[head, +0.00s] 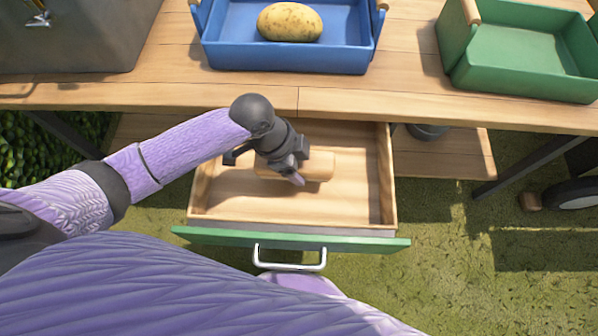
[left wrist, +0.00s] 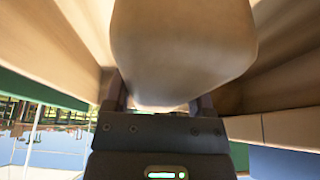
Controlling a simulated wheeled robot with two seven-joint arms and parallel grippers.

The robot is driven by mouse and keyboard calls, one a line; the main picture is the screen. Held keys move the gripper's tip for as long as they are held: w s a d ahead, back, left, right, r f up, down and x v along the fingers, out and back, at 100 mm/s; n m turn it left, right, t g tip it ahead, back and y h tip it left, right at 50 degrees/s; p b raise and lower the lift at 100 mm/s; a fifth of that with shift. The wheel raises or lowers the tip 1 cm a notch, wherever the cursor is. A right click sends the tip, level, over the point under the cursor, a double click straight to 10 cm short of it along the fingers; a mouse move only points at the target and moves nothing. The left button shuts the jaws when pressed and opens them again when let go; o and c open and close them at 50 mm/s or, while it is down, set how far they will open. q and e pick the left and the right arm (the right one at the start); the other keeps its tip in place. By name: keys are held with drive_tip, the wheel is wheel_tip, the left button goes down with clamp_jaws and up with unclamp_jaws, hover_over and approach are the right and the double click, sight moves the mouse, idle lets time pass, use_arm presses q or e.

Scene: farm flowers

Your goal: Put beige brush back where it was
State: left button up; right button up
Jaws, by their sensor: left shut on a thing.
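The beige brush (head: 318,166) is in the open drawer (head: 350,207), seen in the head view as a light wooden block lying sideways. My left gripper (head: 292,172) is shut on it, inside the drawer's walls. In the left wrist view the brush (left wrist: 183,50) fills the upper middle, between the two fingers (left wrist: 158,98). I cannot tell whether the brush touches the drawer floor. The gripper hides part of the brush. My right gripper is not in view.
The drawer's green front (head: 200,236) with a metal handle (head: 290,266) is nearest me. Above stands a wooden table (head: 250,95) with a blue crate (head: 290,58) holding a potato (head: 290,22), and a green crate (head: 515,75). A grey box (head: 80,45) is at the left.

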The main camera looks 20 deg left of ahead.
use_arm(q)
wheel_tip(320, 180, down, 4)
drive_tip(key=shift+r+b, duration=0.1)
drive_tip(key=shift+b, duration=0.85)
drive_tip(key=shift+r, duration=0.2)
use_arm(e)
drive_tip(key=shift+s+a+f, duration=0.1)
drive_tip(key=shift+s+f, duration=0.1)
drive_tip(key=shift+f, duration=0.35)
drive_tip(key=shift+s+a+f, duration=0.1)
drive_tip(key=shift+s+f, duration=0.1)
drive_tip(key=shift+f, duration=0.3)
use_arm(q)
drive_tip(key=o, duration=1.3)
drive_tip(key=shift+f, duration=0.1)
drive_tip(key=shift+a+r+p, duration=0.1)
drive_tip(key=shift+r+p, duration=0.35)
drive_tip(key=p+v, duration=0.6)
drive_tip(key=v, duration=0.4)
drive_tip(key=shift+a+r+p, duration=0.1)
drive_tip(key=shift+r+p, duration=0.2)
drive_tip(key=shift+s+a+r, duration=0.15)
drive_tip(key=shift+a+r, duration=0.1)
drive_tip(key=shift+r, duration=0.1)
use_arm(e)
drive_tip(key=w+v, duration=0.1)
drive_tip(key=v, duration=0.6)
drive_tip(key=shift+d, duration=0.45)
